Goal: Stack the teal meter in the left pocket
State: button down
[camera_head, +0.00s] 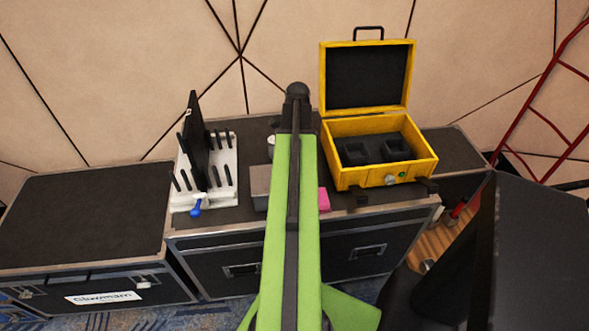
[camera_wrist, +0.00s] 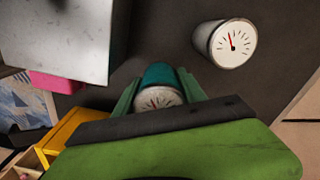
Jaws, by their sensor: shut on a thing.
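The teal meter (camera_wrist: 158,74) has a white dial face and sits between the green fingers of my gripper (camera_wrist: 157,92) in the wrist view. My gripper is shut on it. I cannot tell whether it touches the surface below. In the head view my arm hides the gripper and the teal meter. The open yellow case (camera_head: 385,178) stands right of my arm with its lid up. Its dark foam has two pockets side by side, the left pocket (camera_head: 355,153) and the right pocket (camera_head: 393,148). Both look empty.
A white meter (camera_wrist: 225,43) stands near my gripper; its edge shows in the head view (camera_head: 270,143). A grey box (camera_head: 260,181) and a pink block (camera_head: 323,199) are close by. A white rack (camera_head: 207,180) holding a dark panel stands left. The left black case top (camera_head: 85,210) is clear.

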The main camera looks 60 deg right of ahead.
jog(key=shift+f+b, duration=1.95)
jog(key=shift+b, duration=0.05)
jog(key=c, duration=0.7)
grip_release()
jog(key=shift+r, duration=0.1)
jog(key=shift+o, duration=0.2)
notch_tip(320, 180, up, 12)
jog(key=p, duration=1.2)
jog(key=shift+r+p, duration=0.25)
jog(key=shift+p, duration=0.1)
jog(key=shift+o, duration=0.4)
